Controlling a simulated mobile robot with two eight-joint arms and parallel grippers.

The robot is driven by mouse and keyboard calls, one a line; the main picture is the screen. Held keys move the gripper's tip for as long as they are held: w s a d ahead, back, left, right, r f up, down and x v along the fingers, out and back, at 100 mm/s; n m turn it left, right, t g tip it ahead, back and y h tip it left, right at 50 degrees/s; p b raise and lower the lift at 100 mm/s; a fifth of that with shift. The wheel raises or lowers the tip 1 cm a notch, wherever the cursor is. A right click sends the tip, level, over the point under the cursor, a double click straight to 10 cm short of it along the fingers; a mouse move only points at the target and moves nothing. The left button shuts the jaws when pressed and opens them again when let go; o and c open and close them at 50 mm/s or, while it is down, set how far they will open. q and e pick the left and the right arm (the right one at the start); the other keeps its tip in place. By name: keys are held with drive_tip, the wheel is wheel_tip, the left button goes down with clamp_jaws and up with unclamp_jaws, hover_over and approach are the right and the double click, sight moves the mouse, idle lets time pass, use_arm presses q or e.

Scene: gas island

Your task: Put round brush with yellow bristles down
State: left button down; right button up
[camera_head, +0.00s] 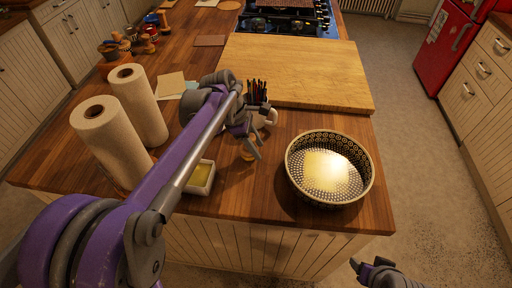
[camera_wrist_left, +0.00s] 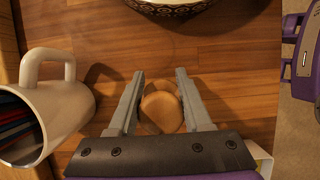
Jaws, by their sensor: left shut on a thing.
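The round brush (camera_head: 247,154) shows only as a small round tan wooden piece beneath my left gripper (camera_head: 250,143) in the head view. In the left wrist view the brush (camera_wrist_left: 161,110) sits between the two grey fingers of the left gripper (camera_wrist_left: 160,100), which is shut on it. Its yellow bristles are hidden. It is low over the wooden counter (camera_head: 240,200), and I cannot tell whether it touches the surface. My right gripper (camera_head: 372,268) is partly in view at the bottom right, away from the counter; its opening is unclear.
A patterned bowl (camera_head: 330,190) stands right of the left gripper. A small white dish (camera_head: 201,180), paper rolls (camera_head: 112,130) and a cutting board (camera_head: 300,75) are around. Bare counter lies between brush and bowl.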

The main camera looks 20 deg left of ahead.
use_arm(q)
drive_tip(key=shift+f, duration=0.35)
drive_tip(key=shift+f, duration=0.15)
drive_tip(key=shift+c, duration=1.7)
unclamp_jaws()
drive_tip(key=shift+a+r, duration=0.1)
drive_tip(key=shift+r, duration=0.25)
drive_tip(key=v, duration=1.1)
drive_tip(key=shift+r+p, duration=0.3)
drive_tip(key=shift+p, duration=0.05)
drive_tip(key=shift+a, duration=0.15)
